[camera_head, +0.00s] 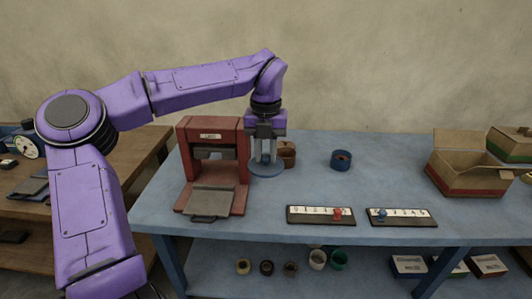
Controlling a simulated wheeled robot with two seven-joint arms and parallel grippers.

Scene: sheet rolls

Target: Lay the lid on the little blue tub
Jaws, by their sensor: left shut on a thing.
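The little blue tub (341,162) stands open on the blue table, right of centre, with a dark inside. My left gripper (264,158) points down and is shut on the lid (267,171), a round blue-grey disc gripped at its middle. The lid is level and lies to the left of the tub, well apart from it. I cannot tell how high the lid is above the table. My right gripper is not in view.
A red press-like stand (241,165) is just left of the lid. A brown pot (289,153) is partly hidden behind my left gripper. Two numbered slider boards (320,222) lie in front. An open cardboard box (458,172) stands right.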

